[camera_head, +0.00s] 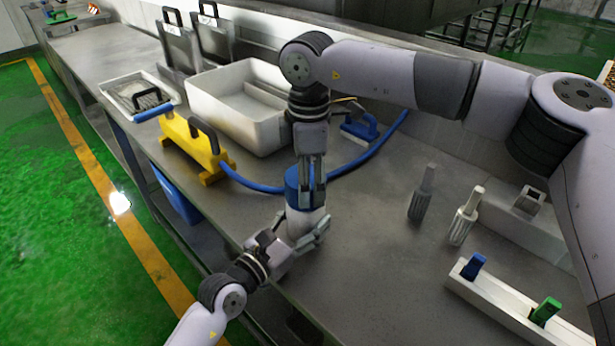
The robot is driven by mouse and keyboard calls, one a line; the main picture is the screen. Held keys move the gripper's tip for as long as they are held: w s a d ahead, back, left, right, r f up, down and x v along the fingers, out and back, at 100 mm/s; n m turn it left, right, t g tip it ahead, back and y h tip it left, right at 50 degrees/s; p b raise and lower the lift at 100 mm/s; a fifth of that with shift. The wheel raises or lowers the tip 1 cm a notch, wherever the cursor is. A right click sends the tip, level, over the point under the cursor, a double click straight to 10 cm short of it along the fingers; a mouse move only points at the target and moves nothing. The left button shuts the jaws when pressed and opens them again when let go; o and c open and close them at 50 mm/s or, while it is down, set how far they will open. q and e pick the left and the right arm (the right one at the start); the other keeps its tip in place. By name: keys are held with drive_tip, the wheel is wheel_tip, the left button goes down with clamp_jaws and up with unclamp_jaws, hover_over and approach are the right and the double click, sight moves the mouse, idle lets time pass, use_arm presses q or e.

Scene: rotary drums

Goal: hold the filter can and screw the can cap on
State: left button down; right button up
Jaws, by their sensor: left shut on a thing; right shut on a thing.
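The filter can (304,221) is a whitish cylinder standing upright on the metal table near its front edge. The blue can cap (293,187) sits at the top of the can; I cannot tell how far it is threaded. My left gripper (311,236) comes from the lower left and is shut around the can's lower side. My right gripper (312,186) points straight down from above and is shut on the cap. Its fingers hide part of the cap, and the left fingers hide part of the can.
A blue hose (350,178) curves behind the can to a yellow block (190,143). A white basin (240,108) stands behind. Two grey-handled tools (422,195) (466,217) and a white rack (500,300) with blue and green pieces are at right. The table between is clear.

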drive_tip(key=m, duration=0.5)
drive_tip(key=shift+s+r+m, duration=0.1)
drive_tip(key=shift+m, duration=0.3)
drive_tip(key=o, duration=0.9)
drive_tip(key=shift+o, duration=0.2)
drive_tip(key=shift+r, duration=2.2)
drive_tip(key=shift+c, duration=0.4)
